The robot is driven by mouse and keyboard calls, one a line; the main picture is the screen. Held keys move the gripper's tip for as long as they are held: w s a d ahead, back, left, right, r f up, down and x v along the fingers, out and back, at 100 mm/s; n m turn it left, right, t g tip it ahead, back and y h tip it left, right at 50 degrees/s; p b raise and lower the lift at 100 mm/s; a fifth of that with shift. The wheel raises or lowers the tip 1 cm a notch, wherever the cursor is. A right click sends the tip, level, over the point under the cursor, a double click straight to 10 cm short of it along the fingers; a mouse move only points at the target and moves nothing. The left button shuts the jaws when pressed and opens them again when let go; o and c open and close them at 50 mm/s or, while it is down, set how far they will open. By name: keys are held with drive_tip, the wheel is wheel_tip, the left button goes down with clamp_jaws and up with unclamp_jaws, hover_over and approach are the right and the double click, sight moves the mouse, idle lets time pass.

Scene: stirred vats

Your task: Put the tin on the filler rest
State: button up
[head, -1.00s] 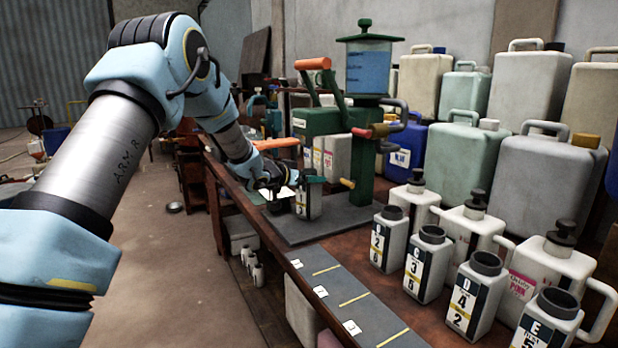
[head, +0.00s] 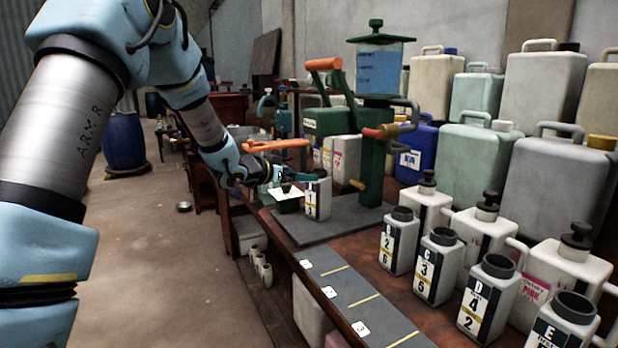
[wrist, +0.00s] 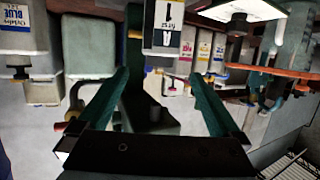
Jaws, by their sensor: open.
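The tin (head: 318,198) is white with a dark neck and a black-and-white label marked A and 1. It stands upright at the near left side of the green filler (head: 372,150), by its grey base plate (head: 345,225). My gripper (head: 272,172) is just left of the tin and apart from it. In the wrist view the picture is upside down; the two green fingers of my gripper (wrist: 160,75) are spread with nothing between them. The tin (wrist: 167,28) shows beyond the fingertips. Its exact support is hard to make out.
Similar lettered tins (head: 435,265) stand in a row at right, before pump bottles (head: 480,232) and large canisters (head: 550,95). A grey strip with yellow lines (head: 345,290) lies along the bench's front edge. An orange lever (head: 280,145) is close above my gripper.

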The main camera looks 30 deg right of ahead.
drive_tip(key=w+a+f+n+t+y, duration=0.15)
drive_tip(key=a+n+y, duration=0.3)
drive_tip(key=a, duration=1.05)
drive_tip(key=a+f+n+t+y, duration=0.25)
drive_tip(key=a+y, duration=0.25)
drive_tip(key=a, duration=0.9)
drive_tip(key=s+a+f+n+g+y, duration=0.2)
drive_tip(key=s+a+n+g, duration=0.1)
drive_tip(key=s+a, duration=0.5)
drive_tip(key=s+a+f+n+g+y, duration=0.2)
drive_tip(key=s+a, duration=0.6)
drive_tip(key=s, duration=0.4)
drive_tip(key=shift+a+f+n+g, duration=0.3)
drive_tip(key=shift+f+n+g, duration=0.15)
drive_tip(key=shift+g, duration=0.65)
drive_tip(key=shift+s+r, duration=0.1)
wheel_tip(320, 180, up, 13)
drive_tip(key=p, duration=1.2)
drive_tip(key=shift+f, duration=0.2)
